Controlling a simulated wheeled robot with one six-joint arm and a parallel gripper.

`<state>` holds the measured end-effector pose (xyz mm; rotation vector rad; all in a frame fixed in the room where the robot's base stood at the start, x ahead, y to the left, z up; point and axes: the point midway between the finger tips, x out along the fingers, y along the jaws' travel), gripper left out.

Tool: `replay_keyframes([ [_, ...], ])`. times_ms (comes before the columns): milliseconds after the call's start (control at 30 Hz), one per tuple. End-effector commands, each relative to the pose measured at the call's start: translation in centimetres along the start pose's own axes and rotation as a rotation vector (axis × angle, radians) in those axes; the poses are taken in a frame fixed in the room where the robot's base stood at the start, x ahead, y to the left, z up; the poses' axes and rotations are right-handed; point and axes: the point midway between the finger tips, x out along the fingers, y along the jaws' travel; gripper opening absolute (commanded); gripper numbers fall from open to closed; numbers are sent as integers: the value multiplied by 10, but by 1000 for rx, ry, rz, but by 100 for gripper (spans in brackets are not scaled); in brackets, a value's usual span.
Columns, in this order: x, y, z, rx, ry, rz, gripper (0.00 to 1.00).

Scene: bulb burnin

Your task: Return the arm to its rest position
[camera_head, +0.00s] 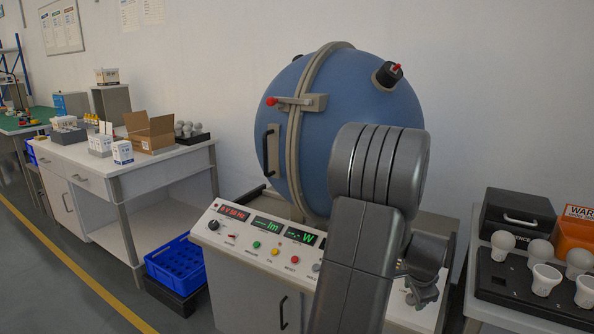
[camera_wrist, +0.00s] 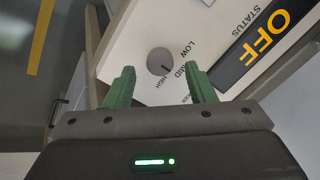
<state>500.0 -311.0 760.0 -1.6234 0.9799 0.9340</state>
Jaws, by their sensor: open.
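My gripper (camera_wrist: 160,88) shows in the wrist view with its two green fingers apart and nothing between them. Beyond the fingers is a panel (camera_wrist: 205,30) with a grey knob (camera_wrist: 160,61) marked LOW, MID and HIGH, and a dark display reading OFF (camera_wrist: 265,38). I cannot tell from this view how far the fingers are from the panel. In the head view my grey arm stands in front of the blue sphere (camera_head: 345,90) and its control console (camera_head: 265,240). The gripper's fingers are hidden there behind the arm.
A black tray (camera_head: 520,290) with bulbs and sockets stands at the right, by a black case (camera_head: 515,212) and an orange box (camera_head: 573,235). A white bench (camera_head: 150,165) with cartons is at the left, with a blue crate (camera_head: 178,265) below. The floor at far left is clear.

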Motion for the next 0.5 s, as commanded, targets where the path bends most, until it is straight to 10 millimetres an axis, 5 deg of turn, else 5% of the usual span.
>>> replay_keyframes([
  [200, 19, 0, 0, 0, 0, 0, 50],
  [500, 21, 0, 0, -1, 0, -1, 50],
])
